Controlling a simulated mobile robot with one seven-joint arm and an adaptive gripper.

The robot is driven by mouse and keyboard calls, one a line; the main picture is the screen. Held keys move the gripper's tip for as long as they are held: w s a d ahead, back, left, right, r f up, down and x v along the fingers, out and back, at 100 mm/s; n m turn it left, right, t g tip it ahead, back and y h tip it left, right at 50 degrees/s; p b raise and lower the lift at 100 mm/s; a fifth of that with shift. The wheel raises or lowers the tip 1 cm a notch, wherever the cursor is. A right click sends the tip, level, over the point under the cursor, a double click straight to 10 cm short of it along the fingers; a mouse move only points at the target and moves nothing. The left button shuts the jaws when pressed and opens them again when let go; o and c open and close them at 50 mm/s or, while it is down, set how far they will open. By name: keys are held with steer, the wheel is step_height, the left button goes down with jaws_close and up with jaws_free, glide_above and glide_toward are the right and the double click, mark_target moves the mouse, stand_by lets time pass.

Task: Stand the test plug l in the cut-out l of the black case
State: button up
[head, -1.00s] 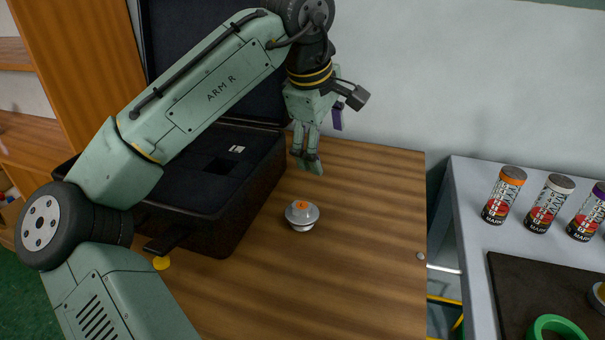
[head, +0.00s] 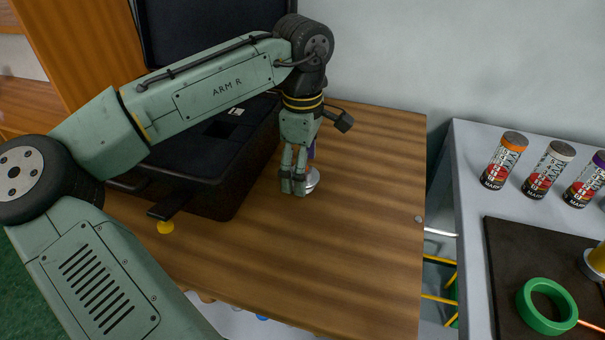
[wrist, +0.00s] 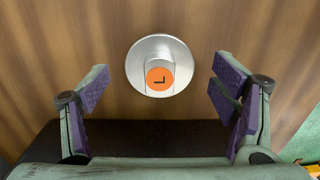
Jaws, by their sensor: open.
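The test plug l (head: 313,181) stands on the wooden table, a silver round disc partly hidden behind my gripper in the head view. In the wrist view the plug (wrist: 149,52) shows its orange cap marked L, centred sideways between the two purple-padded fingers. My gripper (head: 294,187) is open and empty, pointing down close to the plug; the wrist view also shows my gripper (wrist: 160,84) with fingers spread wide. The open black case (head: 205,202) stands to the left. A dark cut-out (head: 219,129) shows in its foam, partly hidden by my arm.
At the right, a grey bench (head: 465,185) holds several marker canisters (head: 504,160), a dark mat (head: 500,270) and a green ring (head: 546,307). The table right of my gripper is clear.

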steer(key=shift+f, duration=0.5)
steer(key=shift+r, duration=0.1)
steer(key=c, duration=1.6)
